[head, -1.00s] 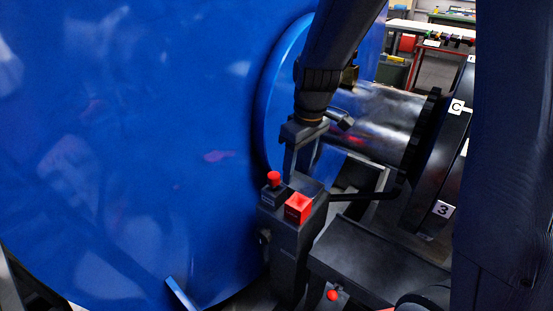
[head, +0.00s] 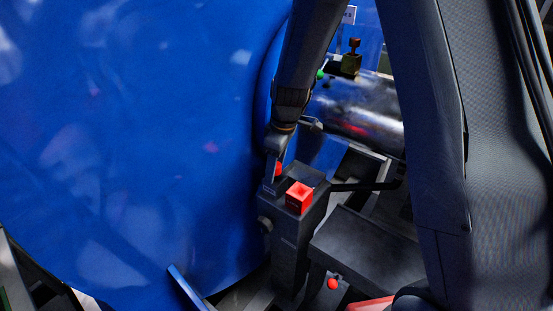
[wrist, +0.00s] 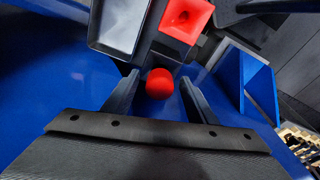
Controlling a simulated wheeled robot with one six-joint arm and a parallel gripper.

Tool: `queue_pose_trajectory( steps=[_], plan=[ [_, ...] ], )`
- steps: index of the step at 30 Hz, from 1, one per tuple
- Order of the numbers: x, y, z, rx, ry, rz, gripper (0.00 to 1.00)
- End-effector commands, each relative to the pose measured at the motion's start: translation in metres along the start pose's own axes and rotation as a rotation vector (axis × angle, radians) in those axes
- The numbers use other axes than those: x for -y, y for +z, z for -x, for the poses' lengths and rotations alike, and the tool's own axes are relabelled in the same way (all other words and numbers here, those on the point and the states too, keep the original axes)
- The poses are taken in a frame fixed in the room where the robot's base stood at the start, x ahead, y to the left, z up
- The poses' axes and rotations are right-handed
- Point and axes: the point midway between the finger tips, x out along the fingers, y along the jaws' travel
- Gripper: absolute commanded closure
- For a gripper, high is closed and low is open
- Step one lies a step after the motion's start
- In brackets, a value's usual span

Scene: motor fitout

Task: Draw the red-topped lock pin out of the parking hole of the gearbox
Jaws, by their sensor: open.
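A round red knob (head: 279,169), which looks like the top of the lock pin, stands on the dark gearbox housing (head: 290,240); its shaft is hidden. In the wrist view the red knob (wrist: 160,83) sits between the two fingertips of my gripper (wrist: 159,90). My gripper is open, with a finger on each side of the knob and small visible gaps. In the head view my gripper (head: 272,166) hides part of the knob. Whether the pin is seated in a hole cannot be seen.
A square red cap (head: 299,197) stands close beside the knob; it also shows in the wrist view (wrist: 185,18). A large blue casing (head: 130,150) fills the left. Another red knob (head: 332,283) is lower down. A metal cylinder (head: 360,118) lies behind.

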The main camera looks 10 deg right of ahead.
Motion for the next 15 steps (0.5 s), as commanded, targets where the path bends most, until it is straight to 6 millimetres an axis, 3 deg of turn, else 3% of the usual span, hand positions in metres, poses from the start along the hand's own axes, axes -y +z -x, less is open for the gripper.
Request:
queue_pose_trajectory(
  steps=[9, 15],
  plan=[
    [-0.0002, -0.0001, -0.0025, -0.001, 0.001, -0.001, 0.50],
    [-0.0002, 0.0000, -0.0023, 0.000, 0.001, -0.001, 0.84]
  ],
)
